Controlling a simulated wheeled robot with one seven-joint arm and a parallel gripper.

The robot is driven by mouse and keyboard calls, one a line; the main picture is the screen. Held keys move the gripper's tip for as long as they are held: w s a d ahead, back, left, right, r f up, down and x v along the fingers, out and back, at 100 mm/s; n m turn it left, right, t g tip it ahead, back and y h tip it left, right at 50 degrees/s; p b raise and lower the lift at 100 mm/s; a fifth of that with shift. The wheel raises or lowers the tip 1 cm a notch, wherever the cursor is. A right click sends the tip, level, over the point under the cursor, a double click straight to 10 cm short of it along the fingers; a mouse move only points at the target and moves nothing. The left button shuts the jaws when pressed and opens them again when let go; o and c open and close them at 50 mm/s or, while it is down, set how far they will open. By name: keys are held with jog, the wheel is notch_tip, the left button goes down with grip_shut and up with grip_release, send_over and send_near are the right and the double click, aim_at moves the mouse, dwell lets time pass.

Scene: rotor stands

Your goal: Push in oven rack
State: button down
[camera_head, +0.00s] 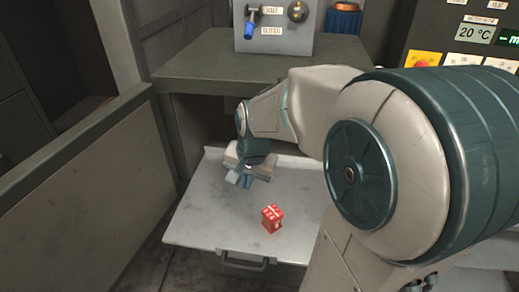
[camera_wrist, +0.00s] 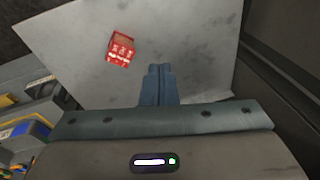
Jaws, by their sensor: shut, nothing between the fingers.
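A grey metal rack (camera_head: 200,222), a flat tray with a handle (camera_head: 248,260) on its front edge, sticks out below the counter in the head view. Its pale surface also fills much of the wrist view (camera_wrist: 190,45). A small red box with white markings (camera_head: 272,218) stands on it, and it shows in the wrist view (camera_wrist: 121,48) left of the fingers. My gripper (camera_head: 241,180) is over the back part of the rack, behind the box and apart from it. Its blue fingers (camera_wrist: 158,84) are together and hold nothing. I cannot tell whether they touch the rack.
A dark counter (camera_head: 215,75) lies above the rack, with a grey control box (camera_head: 275,38) on it. A panel with a 20 °C display (camera_head: 474,33) is at the upper right. A low grey barrier (camera_head: 75,185) runs along the left. My arm hides the rack's right side.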

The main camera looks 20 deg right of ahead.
jog(key=w+d+f+m+g+h, duration=0.1)
jog(key=w+d+f+m+h, duration=0.2)
jog(key=w+d+f+m, duration=0.65)
jog(key=m+h+p, duration=0.2)
jog(key=m+h, duration=0.3)
jog(key=m, duration=0.1)
send_near(281, 162)
jog(key=shift+t, duration=0.3)
jog(key=s+f, duration=0.1)
jog(key=f, duration=0.1)
jog(key=s+d+f, duration=0.1)
jog(key=s+f, duration=0.1)
jog(key=shift+d, duration=0.2)
jog(key=w, duration=0.1)
jog(key=w+d+p, duration=0.1)
jog(key=shift+w+d+f, duration=0.2)
jog(key=shift+w+d, duration=0.4)
jog(key=shift+w, duration=0.25)
jog(key=shift+f, duration=0.1)
